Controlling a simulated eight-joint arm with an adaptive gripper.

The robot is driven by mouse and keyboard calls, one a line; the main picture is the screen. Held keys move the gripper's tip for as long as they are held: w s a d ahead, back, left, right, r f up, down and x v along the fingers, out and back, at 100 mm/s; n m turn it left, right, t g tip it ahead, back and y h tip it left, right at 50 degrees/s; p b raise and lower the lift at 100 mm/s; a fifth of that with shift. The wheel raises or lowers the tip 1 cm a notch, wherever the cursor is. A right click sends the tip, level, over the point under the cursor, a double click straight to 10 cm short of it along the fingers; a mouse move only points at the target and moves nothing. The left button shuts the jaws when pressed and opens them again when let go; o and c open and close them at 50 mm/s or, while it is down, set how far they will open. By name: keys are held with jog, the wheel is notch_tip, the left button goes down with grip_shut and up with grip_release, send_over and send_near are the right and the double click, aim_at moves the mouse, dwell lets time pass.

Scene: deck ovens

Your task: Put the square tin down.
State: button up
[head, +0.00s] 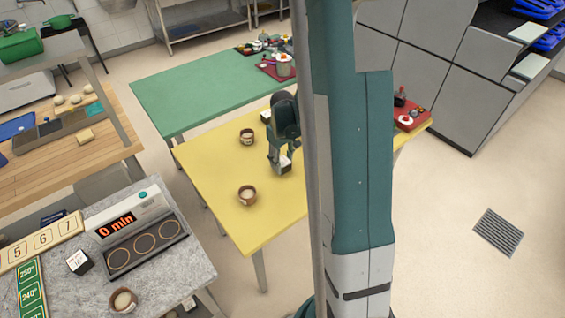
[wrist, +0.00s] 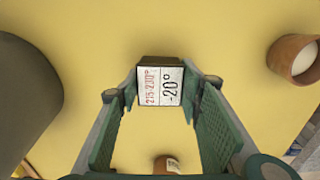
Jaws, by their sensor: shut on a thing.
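In the head view my gripper (head: 281,165) points down over the yellow table (head: 253,222) and is shut on the tin, whose pale face (head: 285,164) shows at the fingertips. The tin is at or just above the tabletop; I cannot tell whether it touches.
Two brown bowls with pale contents, a nearer one (head: 247,195) and a farther one (head: 247,136), stand left of my gripper. A small pale-topped thing (head: 266,117) lies behind it. A red tray (head: 411,117) is at the table's right end.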

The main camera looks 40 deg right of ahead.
aim_at(281, 162)
jog(key=o, duration=1)
jog(key=shift+r, duration=0.1)
notch_tip(281, 162, up, 12)
jog(key=p, duration=0.1)
dwell(0.4)
dwell(0.5)
jog(key=s+a+r+t, duration=0.1)
jog(key=s+a+r, duration=0.2)
jog(key=a+r, duration=0.4)
jog(key=s+a+r+t, duration=0.2)
jog(key=a+r, duration=0.6)
jog(key=s+a+r+t, duration=0.2)
jog(key=s+a+r, duration=0.1)
jog(key=s+a, duration=0.4)
jog(key=s+a+r+t, duration=0.2)
jog(key=s+a+r, duration=0.1)
jog(key=s+a, duration=0.3)
jog(key=shift+s+a, duration=0.35)
jog(key=shift+a, duration=0.15)
